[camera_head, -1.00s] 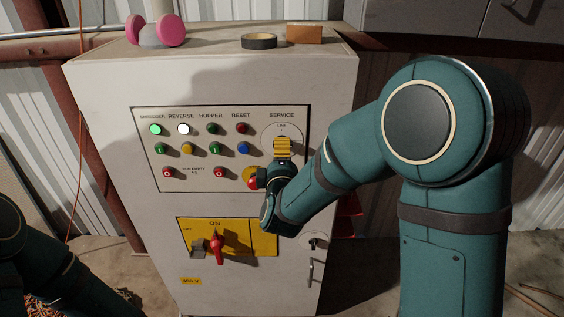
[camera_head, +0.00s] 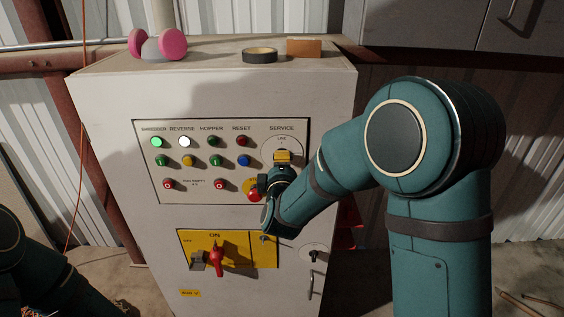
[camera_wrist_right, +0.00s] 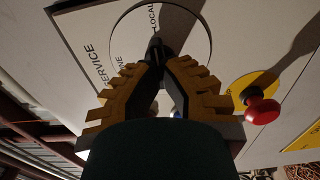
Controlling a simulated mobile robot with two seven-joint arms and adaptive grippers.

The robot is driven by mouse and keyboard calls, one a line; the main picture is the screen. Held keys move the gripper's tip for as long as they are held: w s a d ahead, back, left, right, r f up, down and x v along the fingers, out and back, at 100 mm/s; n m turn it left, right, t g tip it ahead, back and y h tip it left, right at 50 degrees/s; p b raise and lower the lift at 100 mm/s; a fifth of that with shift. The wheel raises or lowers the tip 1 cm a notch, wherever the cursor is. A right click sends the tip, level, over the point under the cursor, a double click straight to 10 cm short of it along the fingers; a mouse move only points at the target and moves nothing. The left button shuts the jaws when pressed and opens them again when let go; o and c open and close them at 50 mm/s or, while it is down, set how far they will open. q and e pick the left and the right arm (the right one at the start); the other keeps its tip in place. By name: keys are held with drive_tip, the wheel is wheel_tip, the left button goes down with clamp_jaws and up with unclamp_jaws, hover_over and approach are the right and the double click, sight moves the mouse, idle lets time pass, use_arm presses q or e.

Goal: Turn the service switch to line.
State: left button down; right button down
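The service switch (camera_head: 282,140) is a round pale dial at the upper right of the cabinet's control panel, with LINE marked at its top. In the right wrist view its black knob (camera_wrist_right: 157,48) stands between my yellow fingertips and points roughly toward the LOCAL mark. My right gripper (camera_wrist_right: 164,66) looks closed on the knob, with a fingertip against each side. In the head view the right gripper (camera_head: 283,156) covers the lower part of the dial. Part of my left arm shows at the lower left; its gripper is out of view.
A red emergency button (camera_head: 254,196) on a yellow disc sits close below the right gripper, also in the wrist view (camera_wrist_right: 262,110). A red-handled main switch (camera_head: 216,262) is below. Tape (camera_head: 260,55) lies on top.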

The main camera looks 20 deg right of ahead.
idle(0.5)
drive_tip(key=shift+n+p, duration=2)
drive_tip(key=shift+p, duration=0.15)
drive_tip(key=shift+n+p, duration=1.9)
drive_tip(key=shift+n, duration=0.1)
drive_tip(key=n+p, duration=0.2)
drive_tip(key=n, duration=0.2)
drive_tip(key=shift+p, duration=0.3)
